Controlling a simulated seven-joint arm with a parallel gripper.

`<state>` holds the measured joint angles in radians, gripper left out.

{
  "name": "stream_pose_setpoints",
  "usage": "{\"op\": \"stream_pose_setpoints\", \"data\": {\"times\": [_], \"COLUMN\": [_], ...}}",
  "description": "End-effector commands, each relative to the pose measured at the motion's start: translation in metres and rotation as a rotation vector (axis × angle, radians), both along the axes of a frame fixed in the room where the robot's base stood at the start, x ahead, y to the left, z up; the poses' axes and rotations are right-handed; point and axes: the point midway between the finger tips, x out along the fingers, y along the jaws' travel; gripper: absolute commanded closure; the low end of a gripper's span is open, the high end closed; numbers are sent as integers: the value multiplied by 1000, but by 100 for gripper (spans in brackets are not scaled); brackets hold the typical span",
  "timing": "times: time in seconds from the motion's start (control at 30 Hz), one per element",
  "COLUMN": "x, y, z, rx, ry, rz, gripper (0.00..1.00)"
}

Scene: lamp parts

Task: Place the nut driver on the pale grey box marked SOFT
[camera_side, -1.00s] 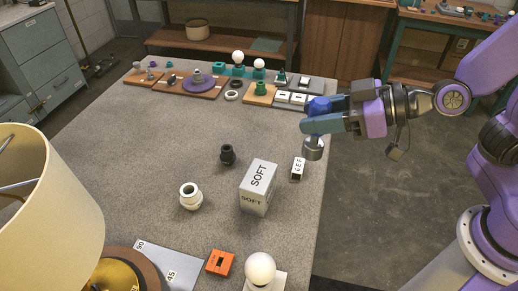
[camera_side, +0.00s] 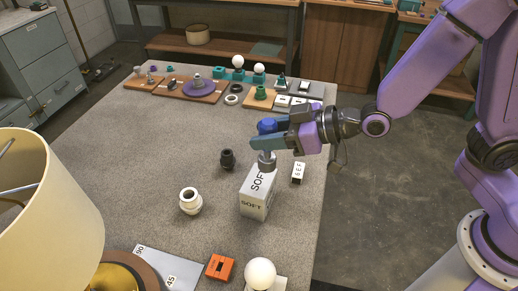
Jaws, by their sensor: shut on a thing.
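The pale grey box marked SOFT (camera_side: 254,203) stands upright on the grey table, its lettering on the top and front faces. My gripper (camera_side: 273,136) is above the far part of the box, coming in from the right. It is shut on the nut driver, which hangs roughly upright. The nut driver's blue handle (camera_side: 267,126) shows above the fingers. Its grey metal end (camera_side: 266,161) shows below them and overlaps the far edge of the box top. I cannot tell whether that end touches the box.
A small marked block (camera_side: 298,172) stands right of the box. A black fitting (camera_side: 228,159) and a white fitting (camera_side: 190,201) stand to its left. An orange part (camera_side: 220,268), a white bulb (camera_side: 260,273) and a lampshade (camera_side: 45,215) are nearer. The table's middle left is clear.

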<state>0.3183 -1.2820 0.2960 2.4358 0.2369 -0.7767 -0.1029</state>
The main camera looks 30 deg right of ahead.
Motion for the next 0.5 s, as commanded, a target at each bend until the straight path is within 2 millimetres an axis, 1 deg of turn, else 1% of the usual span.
{"op": "stream_pose_setpoints", "data": {"times": [0.03, 0.1, 0.37, 0.5], "x": [4, 7, 14, 16], "y": [2, 5, 10, 11], "z": [-6, -11, -20, -35], "rx": [-1, -1, 0, -2], "ry": [2, 0, -1, 1], "rz": [-1, -1, -1, -1], "gripper": [93, 93, 93, 93]}}
